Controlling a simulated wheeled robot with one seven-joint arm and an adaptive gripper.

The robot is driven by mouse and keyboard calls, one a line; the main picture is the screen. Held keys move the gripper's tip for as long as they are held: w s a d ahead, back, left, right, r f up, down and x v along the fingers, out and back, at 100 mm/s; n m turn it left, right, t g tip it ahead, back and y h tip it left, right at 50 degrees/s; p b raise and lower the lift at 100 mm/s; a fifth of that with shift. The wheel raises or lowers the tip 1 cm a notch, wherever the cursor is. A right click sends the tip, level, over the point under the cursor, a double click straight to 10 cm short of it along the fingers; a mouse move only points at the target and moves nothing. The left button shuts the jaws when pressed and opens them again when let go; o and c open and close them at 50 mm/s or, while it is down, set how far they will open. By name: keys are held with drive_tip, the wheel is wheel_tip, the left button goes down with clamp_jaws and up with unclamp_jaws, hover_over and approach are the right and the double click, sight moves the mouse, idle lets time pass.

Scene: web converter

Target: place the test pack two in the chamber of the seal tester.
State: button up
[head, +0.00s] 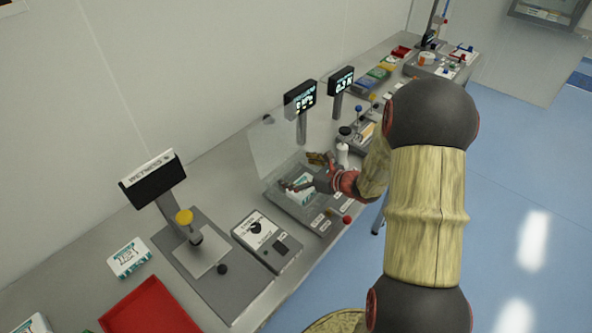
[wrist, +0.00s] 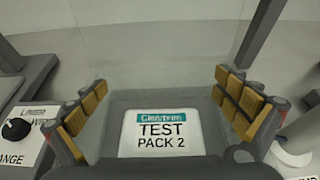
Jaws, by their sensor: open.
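Test pack two (wrist: 160,134), a white pack with a teal band and the words TEST PACK 2, lies flat in the grey chamber of the seal tester. It also shows in the head view (head: 301,189), partly covered by my gripper. My gripper (head: 302,172) is over the chamber with its fingers spread. In the wrist view my gripper (wrist: 168,98) has its yellow-padded fingers apart on both sides of the pack, not touching it. The seal tester (head: 318,215) has a clear raised lid (head: 275,146) behind my gripper.
Another pack (head: 129,257) and a red tray (head: 150,308) lie farther left. Two screens on posts (head: 300,98) stand behind.

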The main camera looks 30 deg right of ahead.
drive_tip(key=shift+r+p, duration=0.35)
drive_tip(key=shift+r, duration=0.15)
drive_tip(key=p+v, duration=0.2)
drive_tip(key=v, duration=0.9)
drive_tip(key=s+a+r+n+g+y, duration=0.1)
drive_tip(key=s+a+r+n+g, duration=0.3)
drive_tip(key=a+n, duration=0.5)
drive_tip(key=s+a+r+n+g+y, duration=0.2)
drive_tip(key=s+a+r+n+g, duration=0.3)
drive_tip(key=a, duration=0.6)
drive_tip(key=s+r+n+t+h, duration=0.2)
drive_tip(key=s+r+n+h, duration=0.5)
drive_tip(key=n, duration=1.1)
drive_tip(key=s+r, duration=0.1)
drive_tip(key=s, duration=0.2)
drive_tip(key=shift+s+d+r+h, duration=0.2)
drive_tip(key=shift+s+d+h, duration=0.05)
drive_tip(key=shift+s+h, duration=0.05)
